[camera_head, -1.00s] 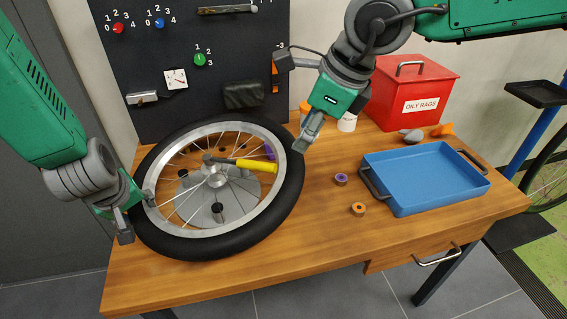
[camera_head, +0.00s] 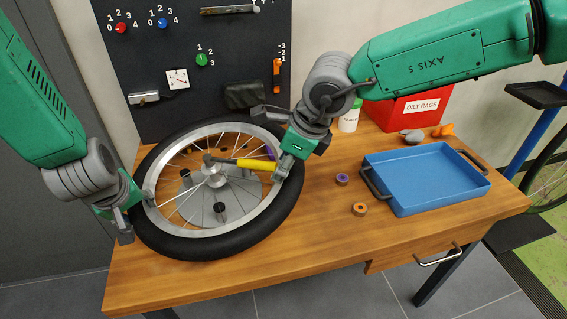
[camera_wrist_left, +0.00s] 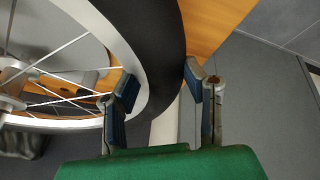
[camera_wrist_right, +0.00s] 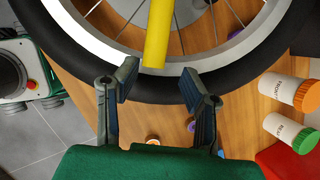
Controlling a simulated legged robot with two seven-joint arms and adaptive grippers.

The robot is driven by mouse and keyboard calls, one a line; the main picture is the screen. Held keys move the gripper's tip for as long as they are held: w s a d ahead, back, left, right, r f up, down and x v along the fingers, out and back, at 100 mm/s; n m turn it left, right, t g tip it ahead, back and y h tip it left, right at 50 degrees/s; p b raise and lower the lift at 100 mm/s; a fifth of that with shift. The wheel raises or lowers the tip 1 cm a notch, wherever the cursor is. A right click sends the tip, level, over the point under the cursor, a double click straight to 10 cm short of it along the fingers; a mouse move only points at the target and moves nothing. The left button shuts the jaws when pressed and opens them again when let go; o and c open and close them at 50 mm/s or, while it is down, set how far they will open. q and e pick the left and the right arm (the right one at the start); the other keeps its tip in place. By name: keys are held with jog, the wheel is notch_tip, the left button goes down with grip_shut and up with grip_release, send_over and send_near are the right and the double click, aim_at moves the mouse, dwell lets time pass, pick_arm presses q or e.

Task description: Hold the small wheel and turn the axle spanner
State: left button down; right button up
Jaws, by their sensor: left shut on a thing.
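The small wheel (camera_head: 205,246), with a black tyre and silver rim, lies flat on the table around a grey round stand (camera_head: 232,196). The axle spanner (camera_head: 257,164) has its grey head at the hub and its yellow handle pointing right. My left gripper (camera_head: 137,212) is shut on the wheel's left edge; the left wrist view shows one finger on each side of the tyre (camera_wrist_left: 155,45). My right gripper (camera_head: 283,172) is at the handle's free end. In the right wrist view its fingers are apart, with the yellow handle end (camera_wrist_right: 155,50) between and just beyond the tips.
A blue tray (camera_head: 425,175) and two small rolls (camera_head: 342,179) lie right of the wheel. A red oily-rags box (camera_head: 415,108) and white bottles (camera_wrist_right: 285,90) stand at the back. A dark tool panel (camera_head: 225,60) rises behind. The front right tabletop is clear.

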grip_shut()
jog(key=shift+s+a+m, duration=0.25)
jog(key=shift+s+m, duration=0.05)
jog(key=shift+s, duration=0.05)
dwell(2.0)
grip_release()
jog(key=v, duration=1.1)
jog(key=shift+s+r, duration=0.2)
jog(key=shift+r, duration=0.15)
jog(key=shift+d, duration=0.15)
jog(key=shift+c, duration=0.5)
